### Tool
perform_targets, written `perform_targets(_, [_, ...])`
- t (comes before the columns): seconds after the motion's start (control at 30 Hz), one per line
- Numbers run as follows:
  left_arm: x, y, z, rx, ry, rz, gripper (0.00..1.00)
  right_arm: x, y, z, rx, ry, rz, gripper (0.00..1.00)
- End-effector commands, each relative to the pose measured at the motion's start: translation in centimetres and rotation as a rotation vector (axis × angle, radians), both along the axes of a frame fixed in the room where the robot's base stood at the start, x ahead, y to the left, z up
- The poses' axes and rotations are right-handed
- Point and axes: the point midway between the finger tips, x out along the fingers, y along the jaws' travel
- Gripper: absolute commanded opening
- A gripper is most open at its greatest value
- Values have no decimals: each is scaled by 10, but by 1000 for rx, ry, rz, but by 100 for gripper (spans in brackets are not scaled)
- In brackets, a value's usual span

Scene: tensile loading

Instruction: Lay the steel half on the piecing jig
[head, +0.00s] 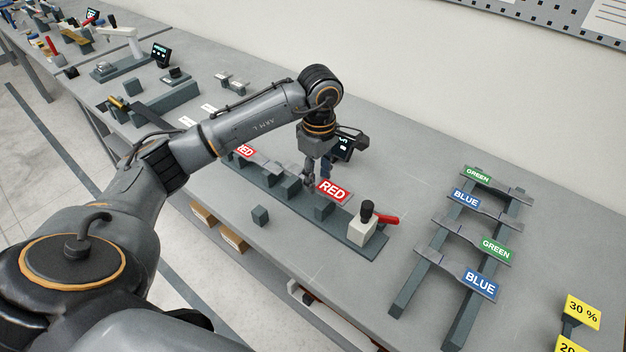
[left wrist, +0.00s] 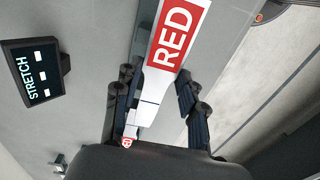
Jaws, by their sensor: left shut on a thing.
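The steel half with a red label (head: 332,190) is at the piecing jig, a long dark grey base (head: 367,249) with several upright blocks. In the left wrist view, its label (left wrist: 178,35) and narrower grey neck (left wrist: 150,103) show, with a dark line across the neck. My left gripper (head: 312,182) is over the jig, its fingers (left wrist: 158,108) shut on this half. Whether the half rests on the blocks or hangs just above them I cannot tell. Another red-labelled piece (head: 245,150) lies at the jig's far left end.
A white clamp block (head: 362,232) with a red lever stands at the jig's right end. A STRETCH display (left wrist: 33,72) stands behind the jig. A rack (head: 462,312) with green- and blue-labelled pieces is at the right. A loose grey block (head: 260,215) lies in front.

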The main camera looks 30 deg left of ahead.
Motion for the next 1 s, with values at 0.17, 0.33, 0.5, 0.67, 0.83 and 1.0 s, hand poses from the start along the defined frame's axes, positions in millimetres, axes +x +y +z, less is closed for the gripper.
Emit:
perform_targets(0.17, [9,13,-16,-2,-3,0,0,0,7,7,9,1,1,40])
perform_targets(0.33, [13,22,-29,-1,-1,2,0,0,16,12,19,0,1,40])
perform_targets(0.5, [13,21,-52,-3,0,0,0,-1,17,29,20,0,1,40])
perform_targets(0.67, [14,21,-60,-1,-4,-2,0,-1,16,29,19,1,2,40])
perform_targets(0.83, [14,21,-60,-1,-4,-1,0,0,11,28,13,1,2,40])
perform_targets(1.0, [14,21,-63,-1,-3,-1,49,0,7,25,8,1,1,40])
